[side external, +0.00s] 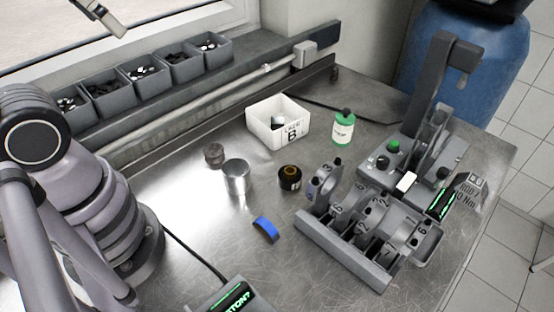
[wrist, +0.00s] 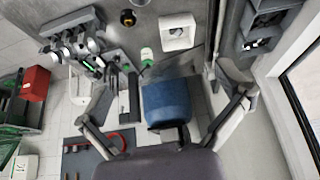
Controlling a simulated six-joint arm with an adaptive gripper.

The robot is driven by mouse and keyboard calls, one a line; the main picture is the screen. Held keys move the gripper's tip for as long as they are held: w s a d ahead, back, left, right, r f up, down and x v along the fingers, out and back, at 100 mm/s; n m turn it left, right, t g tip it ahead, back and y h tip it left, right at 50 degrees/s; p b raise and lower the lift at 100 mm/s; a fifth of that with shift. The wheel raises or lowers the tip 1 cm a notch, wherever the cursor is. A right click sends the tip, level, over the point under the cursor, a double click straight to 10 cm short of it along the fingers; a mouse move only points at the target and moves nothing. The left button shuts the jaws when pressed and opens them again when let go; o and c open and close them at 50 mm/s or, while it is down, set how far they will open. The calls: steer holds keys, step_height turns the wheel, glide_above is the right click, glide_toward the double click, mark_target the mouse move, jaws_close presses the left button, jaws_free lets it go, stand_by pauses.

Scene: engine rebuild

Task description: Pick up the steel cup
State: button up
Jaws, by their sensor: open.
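The steel cup (side external: 236,178) stands upright on the metal bench in the side view, left of a dark round part with an amber top (side external: 289,178). I cannot make the cup out clearly in the wrist view. My gripper (wrist: 162,80) shows in the wrist view with its two fingers spread wide and nothing between them. It is apart from the cup, high above the scene, with the blue drum (wrist: 167,102) behind the gap between the fingers.
A white bin (side external: 262,136) and a green-capped bottle (side external: 343,128) stand behind the cup. A small dark part (side external: 214,155) sits close behind it. A blue curved piece (side external: 265,229) lies in front. The grey engine fixture (side external: 345,253) stands right. Parts bins (side external: 112,97) line the back ledge.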

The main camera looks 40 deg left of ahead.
steer(key=shift+w, duration=0.1)
steer(key=w+d+f+m+g+y, duration=0.5)
steer(key=w+d+f+m+g, duration=0.1)
steer(key=w+f+m, duration=0.45)
steer(key=w+d+f+m+t+y, duration=0.1)
steer(key=d+f+m+y, duration=0.4)
steer(key=f, duration=0.5)
steer(key=m+t+y, duration=0.1)
steer(key=m+t, duration=0.3)
steer(key=m, duration=0.3)
glide_toward(233, 168)
steer(key=x, duration=0.6)
steer(key=shift+w+a+f, duration=0.1)
steer(key=shift+a+f, duration=0.15)
steer(key=c, duration=1.3)
